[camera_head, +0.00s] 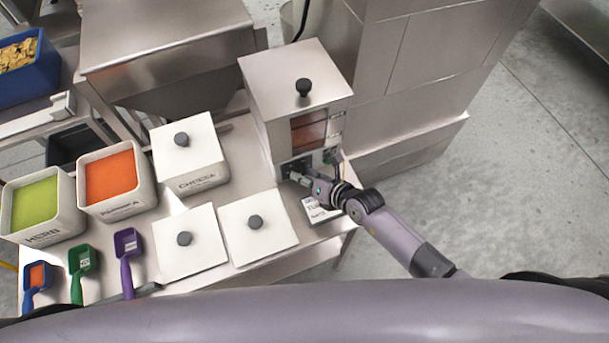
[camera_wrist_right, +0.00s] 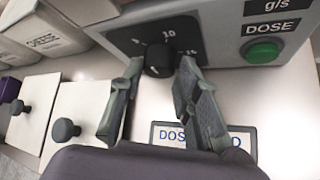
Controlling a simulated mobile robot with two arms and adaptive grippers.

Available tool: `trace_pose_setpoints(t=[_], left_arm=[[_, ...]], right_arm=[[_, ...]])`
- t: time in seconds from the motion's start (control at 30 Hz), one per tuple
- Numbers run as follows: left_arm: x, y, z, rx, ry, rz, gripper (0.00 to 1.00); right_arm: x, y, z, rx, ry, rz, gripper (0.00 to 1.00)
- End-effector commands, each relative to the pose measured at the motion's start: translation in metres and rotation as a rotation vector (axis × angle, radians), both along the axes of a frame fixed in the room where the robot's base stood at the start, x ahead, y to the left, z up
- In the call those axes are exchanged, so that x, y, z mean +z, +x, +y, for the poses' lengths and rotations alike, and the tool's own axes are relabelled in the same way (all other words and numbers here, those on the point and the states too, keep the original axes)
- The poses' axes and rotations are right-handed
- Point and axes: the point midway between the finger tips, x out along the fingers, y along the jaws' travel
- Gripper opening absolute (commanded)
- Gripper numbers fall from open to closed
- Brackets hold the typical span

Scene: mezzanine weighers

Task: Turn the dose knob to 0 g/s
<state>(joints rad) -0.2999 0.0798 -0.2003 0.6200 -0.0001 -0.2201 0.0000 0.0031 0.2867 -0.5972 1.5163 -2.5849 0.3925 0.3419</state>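The black dose knob (camera_wrist_right: 158,60) sits on a dark dial plate on the front of the dispenser (camera_head: 290,80). The dial shows 10 above the knob and 15 to its right. A small white mark shows low on the knob. My right gripper (camera_head: 300,177) is at the dispenser's lower front. In the right wrist view its fingers (camera_wrist_right: 160,68) stand on either side of the knob, close to it, with narrow gaps seeming to show. Whether either finger touches is unclear. My left gripper is not in view.
A green DOSE button (camera_wrist_right: 263,51) is right of the dial. A label card (camera_wrist_right: 240,135) lies below on the table. Floor (camera_head: 500,180) is clear at right.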

Motion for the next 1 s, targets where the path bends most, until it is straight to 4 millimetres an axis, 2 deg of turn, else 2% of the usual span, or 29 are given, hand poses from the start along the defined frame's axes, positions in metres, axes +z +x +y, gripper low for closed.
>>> trace_pose_setpoints(t=[0.2, 0.57, 0.73, 1.0], left_arm=[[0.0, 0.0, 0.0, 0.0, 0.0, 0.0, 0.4], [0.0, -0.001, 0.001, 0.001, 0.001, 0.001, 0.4], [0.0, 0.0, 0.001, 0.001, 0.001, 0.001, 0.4], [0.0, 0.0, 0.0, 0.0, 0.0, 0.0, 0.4]], right_arm=[[0.001, 0.0, 0.0, 0.0, 0.001, -0.001, 0.46], [0.003, -0.003, -0.001, 0.0, 0.003, -0.002, 0.46], [0.015, -0.018, -0.014, 0.0, 0.003, -0.002, 0.46], [0.046, -0.055, -0.046, -0.001, 0.001, 0.001, 0.46]])
